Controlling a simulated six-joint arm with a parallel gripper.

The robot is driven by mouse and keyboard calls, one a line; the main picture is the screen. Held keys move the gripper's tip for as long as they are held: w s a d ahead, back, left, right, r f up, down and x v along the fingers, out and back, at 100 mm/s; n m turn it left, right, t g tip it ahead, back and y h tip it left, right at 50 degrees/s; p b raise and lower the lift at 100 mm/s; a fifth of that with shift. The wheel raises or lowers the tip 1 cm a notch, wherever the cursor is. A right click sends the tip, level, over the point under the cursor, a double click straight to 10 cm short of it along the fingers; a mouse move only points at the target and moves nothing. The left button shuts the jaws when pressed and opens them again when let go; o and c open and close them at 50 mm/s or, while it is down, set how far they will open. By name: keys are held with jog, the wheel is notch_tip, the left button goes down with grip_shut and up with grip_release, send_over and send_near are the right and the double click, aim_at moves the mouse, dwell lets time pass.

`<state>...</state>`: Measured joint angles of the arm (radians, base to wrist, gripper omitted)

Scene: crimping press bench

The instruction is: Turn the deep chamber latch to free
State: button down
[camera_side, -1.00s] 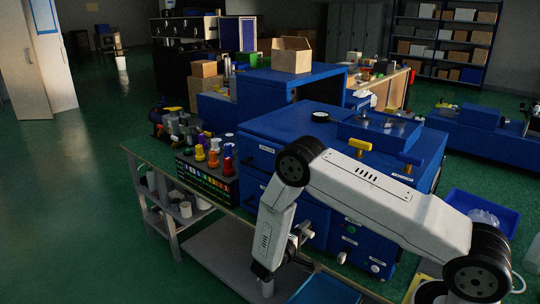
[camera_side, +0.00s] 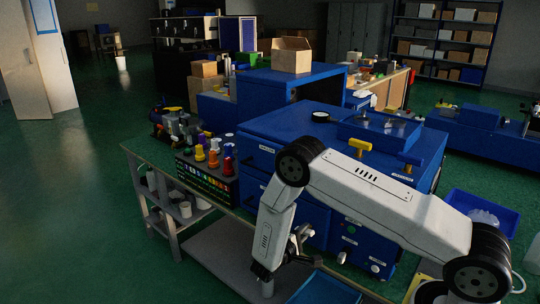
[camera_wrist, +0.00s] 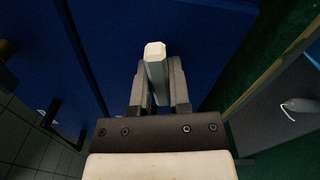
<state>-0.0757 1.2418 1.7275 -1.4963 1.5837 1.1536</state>
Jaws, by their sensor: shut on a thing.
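In the wrist view a pale grey, faceted latch handle (camera_wrist: 156,61) stands in front of a blue panel. My gripper (camera_wrist: 159,80) is shut on it, with one dark finger on each side. In the side view my gripper (camera_side: 305,248) is low at the front face of the blue press cabinet (camera_side: 290,125), partly hidden by my own wrist. The handle is hard to make out there. Its label cannot be read, so I cannot tell its marked position.
Two yellow handles (camera_side: 360,145) (camera_side: 409,160) are on the cabinet's top edge. A rack of coloured bottles (camera_side: 208,172) stands left of my arm. A blue tray (camera_side: 325,289) lies below my gripper. A white-knobbed control (camera_side: 375,268) is to its right.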

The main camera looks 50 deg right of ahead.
jog(key=n, duration=0.4)
jog(key=shift+n, duration=0.3)
jog(key=n, duration=0.3)
jog(key=shift+n, duration=0.3)
jog(key=n, duration=0.7)
jog(key=c, duration=0.6)
grip_release()
jog(key=shift+a, duration=3.9)
jog(key=shift+r, duration=0.1)
